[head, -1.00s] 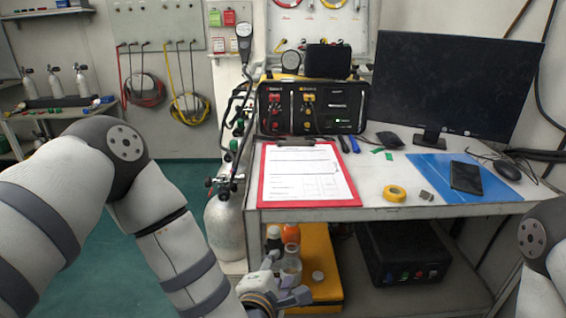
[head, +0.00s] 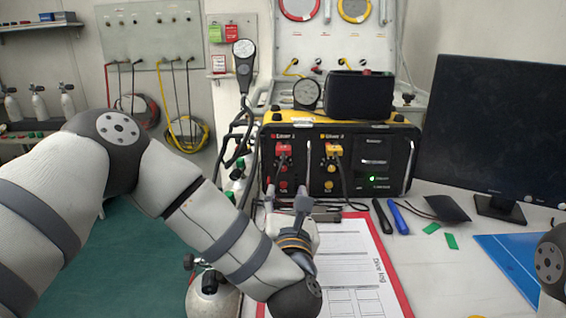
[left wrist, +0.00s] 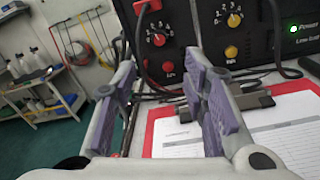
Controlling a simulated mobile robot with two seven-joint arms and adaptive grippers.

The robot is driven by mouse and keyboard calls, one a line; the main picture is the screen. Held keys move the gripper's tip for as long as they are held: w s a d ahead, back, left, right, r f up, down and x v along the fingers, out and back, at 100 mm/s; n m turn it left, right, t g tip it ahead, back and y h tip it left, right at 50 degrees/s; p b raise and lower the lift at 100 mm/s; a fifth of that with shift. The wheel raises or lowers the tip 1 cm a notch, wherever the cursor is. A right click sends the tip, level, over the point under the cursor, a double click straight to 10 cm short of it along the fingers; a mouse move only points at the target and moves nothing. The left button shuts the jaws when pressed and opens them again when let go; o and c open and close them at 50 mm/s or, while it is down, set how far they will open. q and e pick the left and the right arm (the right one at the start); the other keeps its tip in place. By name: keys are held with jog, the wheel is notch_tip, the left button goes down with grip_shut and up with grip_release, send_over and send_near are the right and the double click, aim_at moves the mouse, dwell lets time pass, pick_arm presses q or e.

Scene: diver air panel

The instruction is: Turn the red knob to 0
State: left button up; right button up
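The red knob (left wrist: 158,40) is on the black panel's front, inside a ring of white numbers, in the left wrist view. Its exact setting is too small to read. In the head view the red knob (head: 283,168) is small and partly behind a cable. My left gripper (head: 286,200) is in front of and below the knob, apart from the panel. In the left wrist view my left gripper (left wrist: 160,75) has its fingers spread with nothing between them. My right gripper is out of view; only part of my right arm shows at the right edge.
A red plug and cable (left wrist: 147,7) sit above the knob, and a smaller red knob (left wrist: 168,66) below it. A yellow knob (left wrist: 234,20) is to the right. A red clipboard (head: 385,262) lies under my left gripper. A monitor (head: 490,130) stands at right.

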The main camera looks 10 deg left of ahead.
aim_at(284, 169)
pick_arm(q)
jog(key=b+x, duration=0.1)
jog(key=x, duration=0.8)
jog(key=shift+w+f, duration=0.1)
jog(key=shift+w, duration=0.25)
jog(key=shift+w+a, duration=0.15)
jog(key=shift+w, duration=0.25)
jog(key=shift+r, duration=0.2)
grip_shut()
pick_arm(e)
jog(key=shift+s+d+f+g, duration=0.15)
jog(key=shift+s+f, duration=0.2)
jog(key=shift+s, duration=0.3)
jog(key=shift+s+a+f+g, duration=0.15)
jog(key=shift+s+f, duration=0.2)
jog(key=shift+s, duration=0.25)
